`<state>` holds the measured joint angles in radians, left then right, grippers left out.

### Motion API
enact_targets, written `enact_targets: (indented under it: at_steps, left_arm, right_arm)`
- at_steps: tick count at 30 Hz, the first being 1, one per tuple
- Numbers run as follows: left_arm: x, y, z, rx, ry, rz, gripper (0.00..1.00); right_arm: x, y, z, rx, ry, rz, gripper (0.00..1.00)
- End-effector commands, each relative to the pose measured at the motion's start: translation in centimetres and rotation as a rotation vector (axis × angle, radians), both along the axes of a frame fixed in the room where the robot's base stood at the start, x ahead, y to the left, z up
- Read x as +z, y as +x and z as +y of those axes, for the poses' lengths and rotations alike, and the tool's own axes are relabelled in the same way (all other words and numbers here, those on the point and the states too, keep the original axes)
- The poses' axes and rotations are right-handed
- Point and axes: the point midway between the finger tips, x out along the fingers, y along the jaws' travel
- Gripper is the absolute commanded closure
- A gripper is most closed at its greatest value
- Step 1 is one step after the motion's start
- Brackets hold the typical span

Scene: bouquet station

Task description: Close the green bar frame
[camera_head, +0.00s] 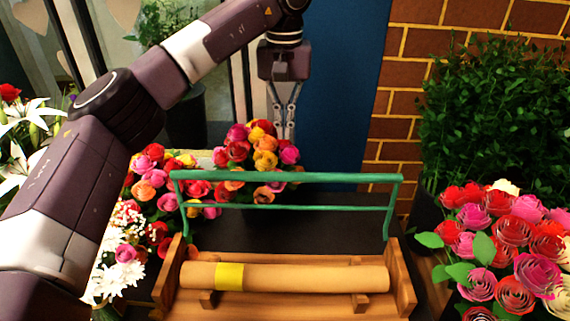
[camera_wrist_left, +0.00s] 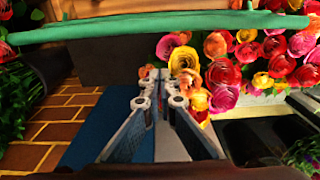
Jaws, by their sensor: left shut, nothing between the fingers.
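The green bar frame (camera_head: 290,177) stands raised at the back of a wooden holder (camera_head: 405,285), with a thin crossbar below its top bar. Its top bar also runs across the upper part of the left wrist view (camera_wrist_left: 150,27). My left gripper (camera_head: 284,135) is shut and empty, pointing down behind and above the frame, near the middle of the bar. In the left wrist view its fingers (camera_wrist_left: 160,80) are together, and they look apart from the bar. My right gripper is in neither view.
A brown paper roll (camera_head: 310,278) with a yellow band lies in the holder. Colourful roses (camera_head: 255,155) crowd behind the frame, close to my gripper. Red and pink flowers (camera_head: 500,245) stand at the right. A brick wall (camera_head: 395,105) is behind.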

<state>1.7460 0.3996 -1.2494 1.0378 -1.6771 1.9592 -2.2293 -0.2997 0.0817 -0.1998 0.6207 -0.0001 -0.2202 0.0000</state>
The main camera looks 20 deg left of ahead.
Motion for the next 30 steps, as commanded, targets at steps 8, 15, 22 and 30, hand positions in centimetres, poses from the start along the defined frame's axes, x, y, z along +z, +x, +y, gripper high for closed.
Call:
enact_targets:
  at_steps: [8, 15, 22, 30]
  left_arm:
    - [-5.6, 0.2, 0.1, 0.001, -0.002, 0.006, 1.0]
    - [-7.8, -0.9, -0.3, -0.003, -0.004, -0.001, 1.0]
    - [-7.4, -2.8, -0.9, 0.0, -0.004, 0.0, 1.0]
    - [-7.3, -3.3, -1.0, 0.002, -0.005, 0.0, 1.0]
  right_arm:
    - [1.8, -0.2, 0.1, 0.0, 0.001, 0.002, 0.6]
    - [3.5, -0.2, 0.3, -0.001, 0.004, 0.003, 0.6]
    - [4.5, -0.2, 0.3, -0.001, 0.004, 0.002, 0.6]
    - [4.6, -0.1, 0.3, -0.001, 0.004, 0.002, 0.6]
